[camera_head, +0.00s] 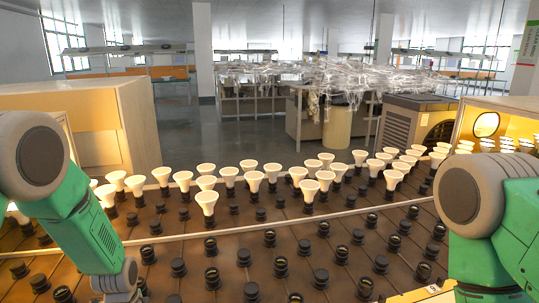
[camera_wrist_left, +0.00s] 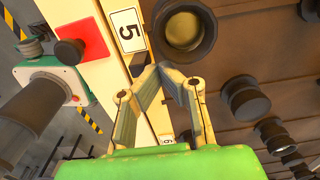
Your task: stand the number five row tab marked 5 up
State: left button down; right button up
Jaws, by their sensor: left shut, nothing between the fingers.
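The white row tab marked 5 (camera_wrist_left: 127,30) shows in the left wrist view, on a cream rail at the top. Its black digit faces the camera and appears turned on its side; I cannot tell whether the tab lies flat or is raised. My left gripper (camera_wrist_left: 162,68) is shut and empty, its fingertips just below and right of the tab, with no clear contact. Another tab, marked 6 (camera_wrist_left: 166,138), is partly hidden behind the fingers.
Dark round sockets (camera_wrist_left: 246,97) fill the brown board right of the rail. A red plate with a dark knob (camera_wrist_left: 70,52) lies left of it. In the head view, lit bulbs (camera_head: 207,200) stand in rows beyond several empty sockets (camera_head: 212,277).

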pick_arm(q)
jog(key=shift+s+r+p, duration=0.2)
jog(key=shift+r+p, duration=0.1)
jog(key=shift+p, duration=0.15)
dwell(0.5)
jog(key=shift+s+d+r+p, duration=0.15)
jog(key=shift+s+r+p, duration=0.25)
jog(key=shift+p, duration=0.2)
dwell(0.7)
jog(key=shift+s+d+r+p, duration=0.15)
jog(key=shift+s+p, duration=0.4)
jog(key=shift+s+d+r+p, duration=0.1)
jog(key=shift+s+r+p, duration=0.05)
jog(key=shift+s+p, duration=0.35)
dwell(2.0)
jog(key=shift+w+r, duration=0.1)
jog(key=shift+r, duration=0.05)
jog(key=shift+w+a+r+p, duration=0.1)
jog(key=shift+w+r+p, duration=0.2)
jog(key=shift+r, duration=0.15)
jog(key=shift+w+a+r+p, duration=0.1)
jog(key=shift+w+r+p, duration=0.15)
jog(key=shift+r, duration=0.2)
jog(key=shift+r, duration=0.1)
notch_tip(320, 180, up, 6)
jog(key=p, duration=0.4)
jog(key=shift+p, duration=0.3)
